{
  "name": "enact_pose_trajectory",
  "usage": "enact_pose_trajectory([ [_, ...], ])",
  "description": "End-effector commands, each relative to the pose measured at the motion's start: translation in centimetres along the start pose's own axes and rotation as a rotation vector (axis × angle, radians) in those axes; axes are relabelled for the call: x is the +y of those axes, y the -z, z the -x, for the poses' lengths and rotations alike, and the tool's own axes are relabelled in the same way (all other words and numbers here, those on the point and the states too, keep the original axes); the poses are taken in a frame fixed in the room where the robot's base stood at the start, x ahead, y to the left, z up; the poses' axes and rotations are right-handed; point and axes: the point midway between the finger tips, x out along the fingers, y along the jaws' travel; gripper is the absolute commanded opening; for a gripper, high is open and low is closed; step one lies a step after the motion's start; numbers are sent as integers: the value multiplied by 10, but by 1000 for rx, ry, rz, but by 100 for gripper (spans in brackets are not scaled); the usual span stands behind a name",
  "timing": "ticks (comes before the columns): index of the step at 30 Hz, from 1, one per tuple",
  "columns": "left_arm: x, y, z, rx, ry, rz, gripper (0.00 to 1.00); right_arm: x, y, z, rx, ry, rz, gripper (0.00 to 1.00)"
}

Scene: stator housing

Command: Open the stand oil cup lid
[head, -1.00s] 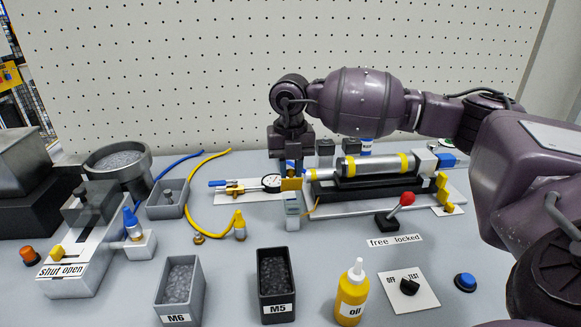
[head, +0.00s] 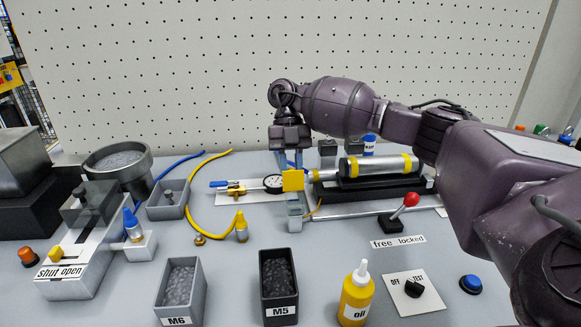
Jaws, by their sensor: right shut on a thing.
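The stand oil cup (head: 295,212) is a small pale, clear-walled box at the middle of the bench. Its yellow lid (head: 293,181) stands up above the cup's rear edge, its flat face toward me. My right gripper (head: 290,167) comes down from above and behind the lid. It is shut on the lid; the fingertips are partly hidden behind the yellow plate. My left gripper is not in view.
A red-knobbed lever (head: 411,200), yellow oil bottle (head: 355,295) and M5 bin (head: 278,287) stand nearer me.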

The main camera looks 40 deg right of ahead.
Motion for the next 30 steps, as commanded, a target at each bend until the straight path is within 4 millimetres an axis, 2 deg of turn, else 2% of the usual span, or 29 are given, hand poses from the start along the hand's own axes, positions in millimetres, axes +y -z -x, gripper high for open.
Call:
enact_pose_trajectory([
  [9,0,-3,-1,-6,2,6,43,0,-6,-2,99,-1,-2,0],
  [23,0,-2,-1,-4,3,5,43,0,-6,-2,109,0,-1,0],
  [24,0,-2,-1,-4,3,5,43,0,-6,-2,109,0,-1,29],
  [27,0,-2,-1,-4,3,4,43,0,-6,-2,110,0,-1,44],
  [30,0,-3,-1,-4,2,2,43,0,-6,-2,110,0,-1,46],
])
